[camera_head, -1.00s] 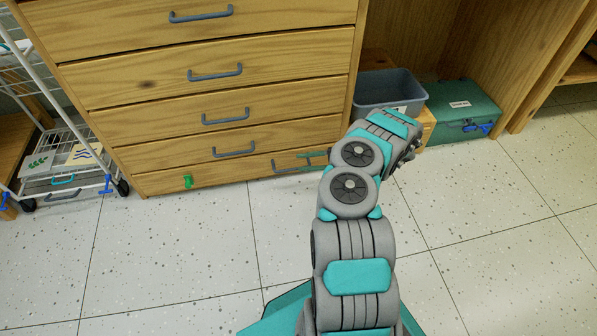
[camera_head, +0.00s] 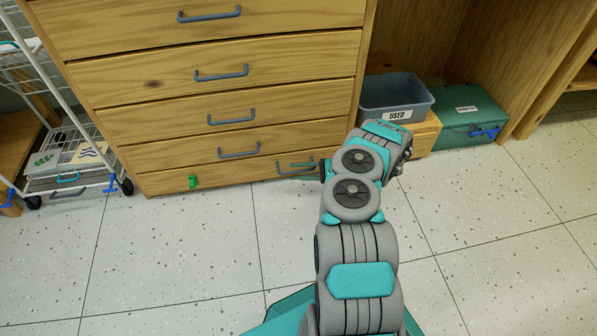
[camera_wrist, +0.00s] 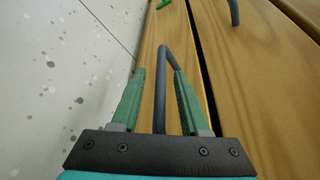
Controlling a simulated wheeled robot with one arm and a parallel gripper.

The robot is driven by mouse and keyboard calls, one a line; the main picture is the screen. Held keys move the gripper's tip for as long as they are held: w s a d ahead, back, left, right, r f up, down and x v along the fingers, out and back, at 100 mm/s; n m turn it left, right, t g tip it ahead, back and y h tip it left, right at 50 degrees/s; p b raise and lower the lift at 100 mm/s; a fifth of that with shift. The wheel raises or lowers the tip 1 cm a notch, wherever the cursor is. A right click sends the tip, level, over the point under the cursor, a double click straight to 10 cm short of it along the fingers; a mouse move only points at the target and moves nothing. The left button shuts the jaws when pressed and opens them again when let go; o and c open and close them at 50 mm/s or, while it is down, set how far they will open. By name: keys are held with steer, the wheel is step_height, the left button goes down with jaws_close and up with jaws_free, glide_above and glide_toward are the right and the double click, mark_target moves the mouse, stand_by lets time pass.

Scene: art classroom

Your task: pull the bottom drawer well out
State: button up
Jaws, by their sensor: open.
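The wooden chest (camera_head: 215,100) has a stack of drawers, each with a grey bow handle. The bottom drawer (camera_head: 240,177) looks flush with the front. Its handle (camera_head: 285,170) sits toward its right end and is partly covered by my gripper's fingers in the head view. A small green piece (camera_head: 192,182) is on the drawer's left part. In the wrist view, my gripper (camera_wrist: 160,74) is open, with a green finger on each side of the handle bar (camera_wrist: 160,85). The bar lies between the fingers, with a gap visible on both sides near the tips.
A blue-grey bin labelled USED (camera_head: 398,95) and a green case (camera_head: 470,118) stand right of the chest. A white wire cart (camera_head: 80,135) stands on the left. The tiled floor (camera_head: 180,245) before the chest is clear.

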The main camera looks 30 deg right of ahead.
steer(key=shift+c, duration=0.3)
jaws_close()
stand_by(1.1)
